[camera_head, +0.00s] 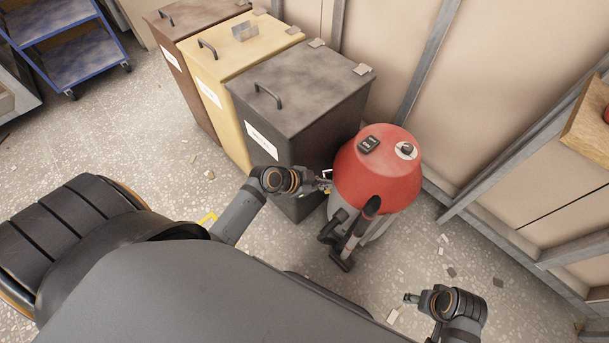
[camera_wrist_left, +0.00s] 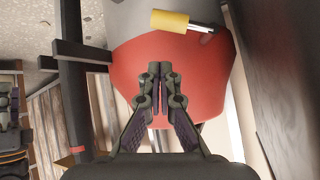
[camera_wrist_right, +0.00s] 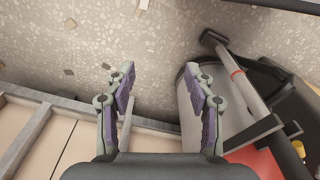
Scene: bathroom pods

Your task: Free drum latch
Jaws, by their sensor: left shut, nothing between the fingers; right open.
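The drum vacuum (camera_head: 378,170) has a red lid and a grey body and stands upright on the floor. In the left wrist view, a yellow latch grip (camera_wrist_left: 169,21) on a metal bar shows against the grey drum (camera_wrist_left: 130,18), beside the red lid (camera_wrist_left: 190,70). My left gripper (camera_head: 326,181) is shut and empty at the drum's left side; in its wrist view the fingertips (camera_wrist_left: 159,68) lie over the red lid, apart from the yellow grip in the picture. Contact cannot be told. My right gripper (camera_wrist_right: 158,72) is open and empty, low at the drum's right.
A black hose and wand (camera_head: 358,232) stand at the drum's front. A dark grey bin (camera_head: 300,90) is close on the left, with yellow (camera_head: 228,58) and brown (camera_head: 180,50) bins beyond. A panelled wall (camera_head: 400,60) stands behind. Floor at the right is open, with small scraps.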

